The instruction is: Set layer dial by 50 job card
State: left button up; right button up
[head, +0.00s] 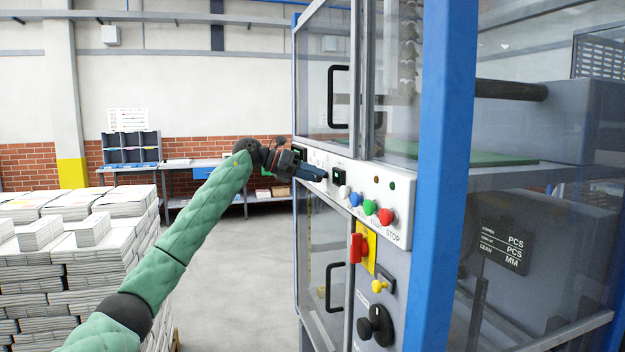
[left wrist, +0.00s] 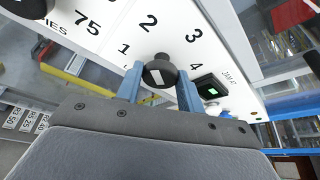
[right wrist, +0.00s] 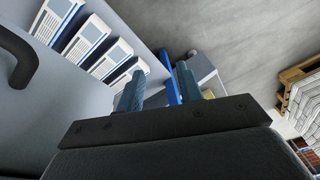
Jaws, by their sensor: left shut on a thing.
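My left gripper (head: 312,173) reaches the white control panel (head: 398,226) from the left in the head view. In the left wrist view its blue fingers (left wrist: 160,84) are shut on a round black dial (left wrist: 160,68) with a white mark. The numbers 1, 2, 3 and 4 are printed around this dial. I cannot tell which number the mark points at. Small white labels (left wrist: 28,120) at lower left in that view seem to include 50, but are hard to read. My right gripper (right wrist: 158,88) is open and empty, seen only in the right wrist view.
The panel carries red (head: 386,216), green (head: 369,207) and blue (head: 355,199) buttons. Below are a red handle (head: 356,247) and a black rotary switch (head: 376,325). A blue post (head: 445,170) stands at right. Newspaper stacks (head: 75,250) fill the left; floor between is clear.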

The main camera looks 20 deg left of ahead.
aim_at(315, 176)
pick_arm(q)
jog(key=shift+f, duration=0.15)
pick_arm(e)
jog(key=shift+s+r, duration=0.1)
jog(key=shift+r, duration=0.4)
pick_arm(q)
jog(key=o, duration=1)
jog(key=shift+a, duration=0.1)
jog(key=b+v, duration=0.1)
jog(key=v, duration=0.3)
jog(key=shift+s+a+b, duration=0.1)
jog(key=shift+a+b, duration=0.15)
jog(key=shift+b, duration=0.1)
jog(key=shift+b+v, duration=0.35)
jog(key=shift+v, duration=1.25)
pick_arm(e)
jog(key=shift+s+a+r, duration=0.1)
jog(key=shift+s+r, duration=0.1)
jog(key=shift+r, duration=0.7)
jog(key=shift+s+a+r, duration=0.1)
jog(key=shift+s+r, duration=0.1)
jog(key=shift+r, duration=0.7)
jog(key=shift+s+a+r, duration=0.1)
jog(key=shift+s+r, duration=0.1)
jog(key=shift+r, duration=0.7)
